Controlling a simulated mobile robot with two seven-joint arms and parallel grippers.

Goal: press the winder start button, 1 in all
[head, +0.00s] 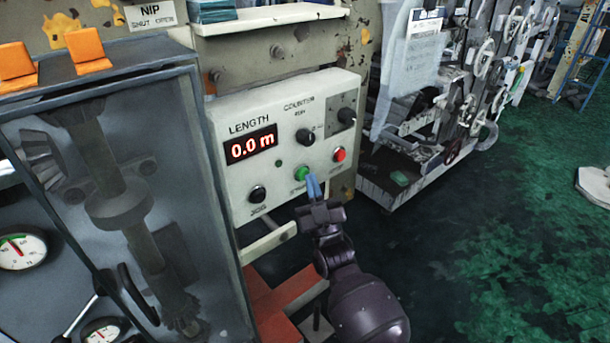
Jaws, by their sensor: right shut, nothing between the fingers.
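A pale control panel (230,115) carries the words LENGTH and COUNTER and a display (251,146) lit red with 0.0 m. A green button (300,173) is low on the panel, and its label is too small to read. A red button (339,155) is to its right and higher. My right gripper (313,184) is shut and empty, its blue fingertips just right of and slightly below the green button. I cannot tell whether the fingertips touch the panel. My left gripper is not in view.
A black knob (305,136) and a black button (257,194) are on the same panel. A glazed guard (110,190) with orange hinges stands close on the left. A white shelf (270,19) juts out above. Green floor (500,250) is open at right.

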